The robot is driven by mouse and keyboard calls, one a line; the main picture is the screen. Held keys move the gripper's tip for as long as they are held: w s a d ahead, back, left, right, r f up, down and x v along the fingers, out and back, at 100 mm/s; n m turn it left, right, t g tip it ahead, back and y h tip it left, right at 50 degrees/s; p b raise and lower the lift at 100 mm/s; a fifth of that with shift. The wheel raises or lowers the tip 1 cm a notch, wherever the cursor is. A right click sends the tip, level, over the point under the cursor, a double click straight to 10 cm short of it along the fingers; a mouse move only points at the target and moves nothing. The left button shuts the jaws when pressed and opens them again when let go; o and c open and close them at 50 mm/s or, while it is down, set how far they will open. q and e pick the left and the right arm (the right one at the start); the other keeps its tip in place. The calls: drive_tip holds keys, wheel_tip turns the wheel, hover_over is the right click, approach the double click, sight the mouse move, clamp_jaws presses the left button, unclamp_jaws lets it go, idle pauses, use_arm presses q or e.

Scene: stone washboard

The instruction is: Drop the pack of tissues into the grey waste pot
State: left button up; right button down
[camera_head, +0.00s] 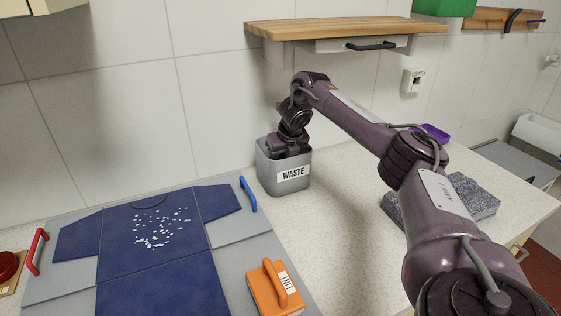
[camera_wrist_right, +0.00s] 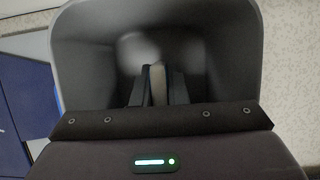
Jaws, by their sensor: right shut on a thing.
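The grey waste pot (camera_head: 270,175) stands upright on the counter against the tiled wall, with a white WASTE label. My right arm reaches over it and its hand goes down into the mouth, so the head view hides the fingers. In the right wrist view the pot's grey wall (camera_wrist_right: 232,50) surrounds my right gripper (camera_wrist_right: 155,88). Its dark fingers are shut on a narrow pale thing, apparently the pack of tissues (camera_wrist_right: 157,84) seen edge-on, inside the pot's opening. Its height above the bottom is unclear. My left gripper is not in view.
A grey folding board (camera_head: 240,228) with a dark blue shirt (camera_head: 150,235) lies left of the pot. An orange handled block (camera_head: 276,290) is in front. A wooden shelf (camera_head: 340,27) hangs above. A speckled stone slab (camera_head: 470,197) and purple tray (camera_head: 436,132) are right.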

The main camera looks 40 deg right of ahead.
drive_tip(key=shift+w, duration=0.1)
drive_tip(key=shift+w+f, duration=0.1)
drive_tip(key=shift+f, duration=0.6)
drive_tip(key=c, duration=1.4)
unclamp_jaws()
drive_tip(key=shift+c, duration=0.2)
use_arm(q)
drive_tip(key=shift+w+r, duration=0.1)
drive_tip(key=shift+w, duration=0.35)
